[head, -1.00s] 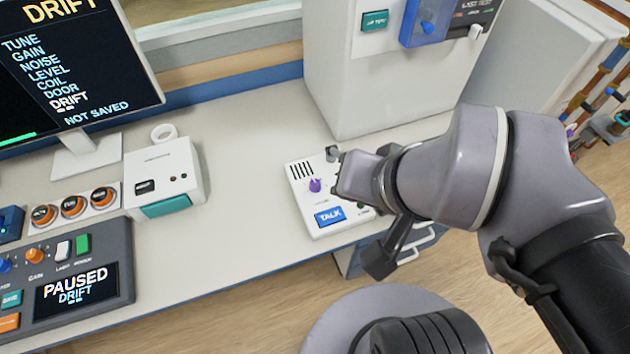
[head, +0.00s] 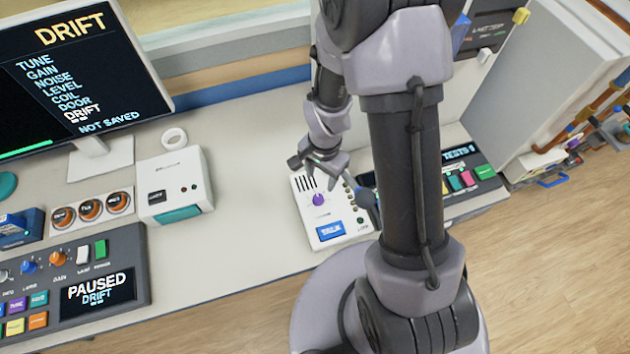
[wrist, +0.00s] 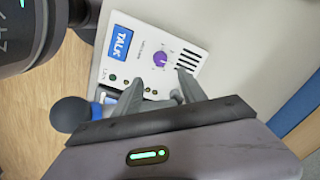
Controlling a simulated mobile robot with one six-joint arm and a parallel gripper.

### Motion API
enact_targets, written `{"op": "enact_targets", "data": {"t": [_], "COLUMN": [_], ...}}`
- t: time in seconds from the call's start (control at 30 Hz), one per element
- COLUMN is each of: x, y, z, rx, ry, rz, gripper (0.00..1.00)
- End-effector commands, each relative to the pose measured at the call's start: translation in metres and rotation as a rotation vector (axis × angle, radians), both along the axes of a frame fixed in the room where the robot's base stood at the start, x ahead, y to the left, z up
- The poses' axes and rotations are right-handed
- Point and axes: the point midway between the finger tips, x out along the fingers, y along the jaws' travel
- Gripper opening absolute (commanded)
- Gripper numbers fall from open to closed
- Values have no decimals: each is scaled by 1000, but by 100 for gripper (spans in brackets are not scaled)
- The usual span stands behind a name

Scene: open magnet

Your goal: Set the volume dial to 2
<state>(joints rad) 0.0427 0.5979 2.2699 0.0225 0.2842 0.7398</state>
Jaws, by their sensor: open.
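The volume dial is a purple knob (head: 319,199) on a white intercom panel (head: 342,239) with a blue TALK button (head: 330,230) and dark speaker slots. In the wrist view the purple knob (wrist: 160,59) sits on the panel just beyond my fingertips, with small scale marks around it that are too small to read. My gripper (head: 318,166) is above the panel's far edge in the head view. In the wrist view my gripper (wrist: 157,88) has its two fingers spread, with nothing between them. The fingers appear apart from the knob.
A white box with a teal front (head: 176,188) stands left of the panel, with clear desk between. A control console (head: 75,280) and a monitor (head: 80,70) are further left. Another button panel (head: 470,180) lies to the right, partly behind my arm.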

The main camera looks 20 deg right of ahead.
Motion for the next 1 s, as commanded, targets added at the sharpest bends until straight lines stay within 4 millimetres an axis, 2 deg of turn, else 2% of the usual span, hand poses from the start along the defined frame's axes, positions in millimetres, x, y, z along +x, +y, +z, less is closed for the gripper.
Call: {"op": "enact_targets", "data": {"t": [0.03, 0.2, 0.4, 0.57, 0.83, 1.0], "x": [-1, 1, 3, 3, 4, 3], "y": [0, 1, 2, 3, 3, 3], "z": [-21, -72, -108, -116, -116, -116], "rx": [0, 0, 0, 0, 0, 0], "ry": [5, 4, 1, 0, 0, 0], "rz": [1, 1, 1, 1, 2, 2], "gripper": [49, 49, 49, 49, 49, 16]}}
